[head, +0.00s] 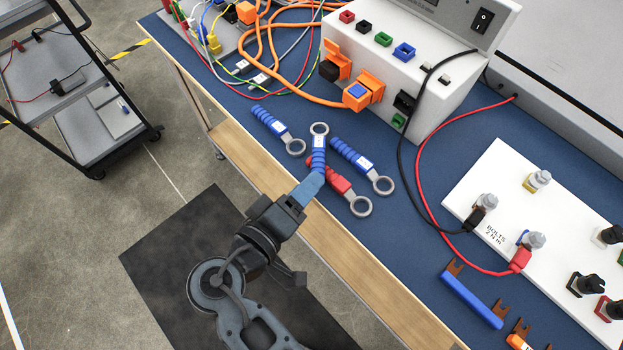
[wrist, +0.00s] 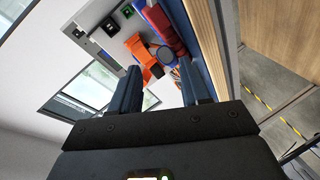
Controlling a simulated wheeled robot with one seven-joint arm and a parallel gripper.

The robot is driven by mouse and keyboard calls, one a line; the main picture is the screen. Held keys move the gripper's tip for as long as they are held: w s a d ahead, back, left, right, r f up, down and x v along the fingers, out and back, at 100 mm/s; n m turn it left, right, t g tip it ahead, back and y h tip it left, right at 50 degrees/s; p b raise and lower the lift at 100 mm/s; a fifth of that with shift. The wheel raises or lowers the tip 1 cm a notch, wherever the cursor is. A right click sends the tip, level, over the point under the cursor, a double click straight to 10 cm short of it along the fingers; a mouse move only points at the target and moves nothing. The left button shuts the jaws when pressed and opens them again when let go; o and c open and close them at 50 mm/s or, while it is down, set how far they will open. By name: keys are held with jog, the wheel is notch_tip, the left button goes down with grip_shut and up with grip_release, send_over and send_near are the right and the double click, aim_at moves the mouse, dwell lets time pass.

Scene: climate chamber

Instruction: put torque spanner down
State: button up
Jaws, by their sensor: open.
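Several ring-ended spanners lie close together on the blue bench top; which one is the torque spanner I cannot tell. One with a blue handle (head: 280,131) lies at left. A second blue one (head: 318,148) points its ring away from me. A third blue one (head: 362,166) lies at right. A red-handled one (head: 340,186) lies nearest, partly hidden by the second. My gripper (head: 314,178) is at the near end of the second blue handle, overlapping it in the head view. In the wrist view my gripper (wrist: 160,92) has its fingers apart; red and blue handles show beyond them.
A white instrument box (head: 420,70) with orange plugs stands behind the spanners. Black and red cables run right to a white bolt board (head: 520,205). Orange cables (head: 290,90) lie behind left. The bench's wooden front edge (head: 270,190) runs under my arm. A grey cart (head: 75,90) stands left.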

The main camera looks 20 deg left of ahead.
jog(key=b+v, duration=0.1)
jog(key=v, duration=0.8)
jog(key=shift+s, duration=0.15)
